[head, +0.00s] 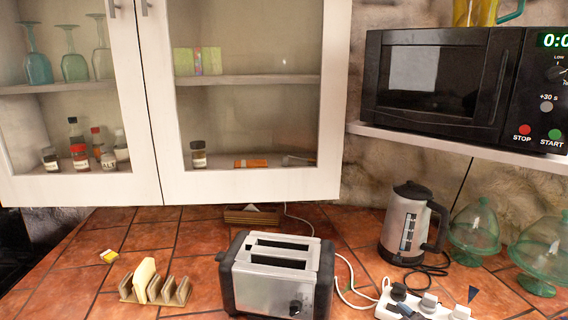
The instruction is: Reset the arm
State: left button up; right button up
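Neither of my grippers shows in the head view, and no part of my arms can be seen. The view holds a tiled counter (195,235) with a silver and black toaster (270,282) at the front middle. Its two slots look empty. A wooden toast rack (178,290) stands to the left of the toaster, with one pale slice (146,277) upright in it.
A kettle (405,225) and a white power strip (425,305) with plugs are at the right, beside green glass domes (474,228). A microwave (440,80) sits on a shelf above. Closed glass-front cabinets (245,185) overhang the counter. Cords run behind the toaster. Tiles behind the rack are mostly clear.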

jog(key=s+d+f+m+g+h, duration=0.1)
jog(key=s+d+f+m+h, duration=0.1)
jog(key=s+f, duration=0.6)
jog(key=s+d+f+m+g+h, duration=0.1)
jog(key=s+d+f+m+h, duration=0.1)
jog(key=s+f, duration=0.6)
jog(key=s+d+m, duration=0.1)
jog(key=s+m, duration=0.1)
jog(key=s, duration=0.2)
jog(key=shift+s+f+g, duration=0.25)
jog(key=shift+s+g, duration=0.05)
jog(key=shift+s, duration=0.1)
